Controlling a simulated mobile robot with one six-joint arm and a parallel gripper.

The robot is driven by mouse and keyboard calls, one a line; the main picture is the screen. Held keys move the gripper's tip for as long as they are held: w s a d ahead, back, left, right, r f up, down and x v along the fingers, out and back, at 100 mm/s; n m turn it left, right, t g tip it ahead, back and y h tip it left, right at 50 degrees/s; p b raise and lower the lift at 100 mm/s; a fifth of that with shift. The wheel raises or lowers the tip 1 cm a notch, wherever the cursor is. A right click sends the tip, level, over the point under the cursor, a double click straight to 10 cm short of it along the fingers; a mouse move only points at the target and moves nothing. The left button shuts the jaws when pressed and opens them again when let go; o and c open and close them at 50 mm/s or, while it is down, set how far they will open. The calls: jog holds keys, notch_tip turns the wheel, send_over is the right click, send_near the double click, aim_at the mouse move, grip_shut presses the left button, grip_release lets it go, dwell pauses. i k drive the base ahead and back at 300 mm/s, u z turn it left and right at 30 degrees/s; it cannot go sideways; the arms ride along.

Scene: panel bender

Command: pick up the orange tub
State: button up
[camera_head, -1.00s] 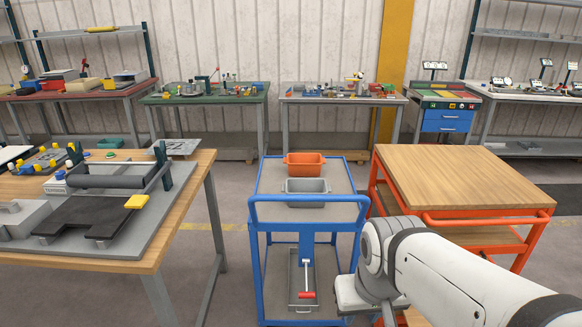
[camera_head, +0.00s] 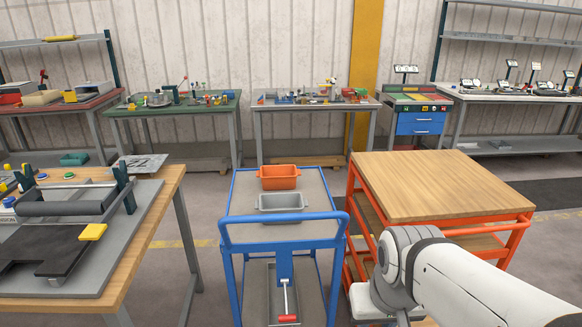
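The orange tub (camera_head: 279,177) stands upright on the top shelf of the blue cart (camera_head: 236,196), towards its far end. A grey tub (camera_head: 282,203) stands just in front of it on the same shelf. My arm reaches in from the lower right. Its white end part shows at the bottom, right of the cart, but no gripper fingers can be made out. My arm is well apart from the orange tub, nearer to me and to the right.
An orange cart with a wooden top (camera_head: 436,184) stands right of the blue cart, its top bare. A wooden workbench (camera_head: 150,232) with a panel bender (camera_head: 75,215) stands at left. The blue cart's handle (camera_head: 284,241) faces me.

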aim_at(279, 178)
jog(key=z, duration=0.1)
jog(key=i, duration=1.4)
jog(key=u, duration=0.55)
jog(key=k, duration=0.7)
jog(key=u, duration=0.15)
jog(key=i, duration=0.8)
jog(key=z, duration=0.05)
